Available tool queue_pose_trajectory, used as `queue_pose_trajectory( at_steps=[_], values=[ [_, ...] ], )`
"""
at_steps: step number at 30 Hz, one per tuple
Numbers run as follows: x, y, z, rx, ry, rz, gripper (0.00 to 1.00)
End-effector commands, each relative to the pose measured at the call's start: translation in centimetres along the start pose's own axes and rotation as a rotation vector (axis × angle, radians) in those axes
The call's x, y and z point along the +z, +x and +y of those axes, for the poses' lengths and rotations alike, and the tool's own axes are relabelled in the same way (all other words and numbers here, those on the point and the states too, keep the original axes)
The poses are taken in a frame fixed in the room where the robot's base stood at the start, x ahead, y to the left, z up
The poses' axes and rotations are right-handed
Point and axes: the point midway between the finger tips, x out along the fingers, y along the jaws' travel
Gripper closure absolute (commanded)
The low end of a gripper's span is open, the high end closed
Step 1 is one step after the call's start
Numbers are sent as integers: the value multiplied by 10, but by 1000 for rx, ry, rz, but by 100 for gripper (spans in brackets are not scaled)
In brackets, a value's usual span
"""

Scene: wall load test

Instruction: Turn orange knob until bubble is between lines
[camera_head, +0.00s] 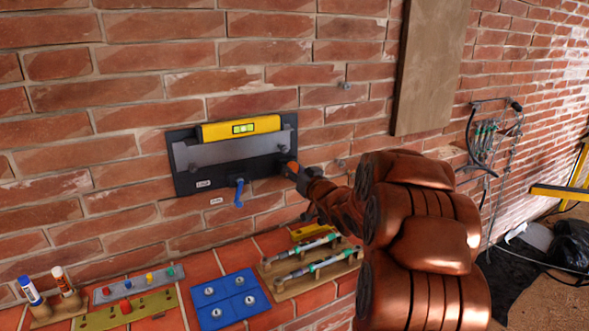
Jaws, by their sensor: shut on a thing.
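A yellow spirit level (212,132) sits on top of a grey plate (215,153) on a dark panel (183,182) fixed to the brick wall. Its green vial (243,128) faces me, but the bubble is too small to place against the lines. My gripper (291,170) is at the lower right corner of the panel, shut on the orange knob, which is mostly hidden by the fingers. A blue lever (239,193) hangs below the panel's lower edge, left of my gripper.
Below, a brick ledge holds a blue board (228,297) with round fittings, a wooden rack with rods (310,262), a green strip (120,311) and markers (30,290). A wooden board (430,65) and hanging cables (490,140) are right of the panel.

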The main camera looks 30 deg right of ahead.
Motion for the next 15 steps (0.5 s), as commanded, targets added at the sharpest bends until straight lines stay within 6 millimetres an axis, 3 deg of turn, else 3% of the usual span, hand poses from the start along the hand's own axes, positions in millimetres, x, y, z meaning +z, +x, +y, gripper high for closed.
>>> queue_pose_trajectory(
  at_steps=[5,6,12,15],
  values=[
    [0,0,0,1,-1,2,96],
    [0,0,0,1,-1,2,58],
    [0,0,0,0,-2,1,38],
    [0,0,0,0,-2,1,36]
  ],
)
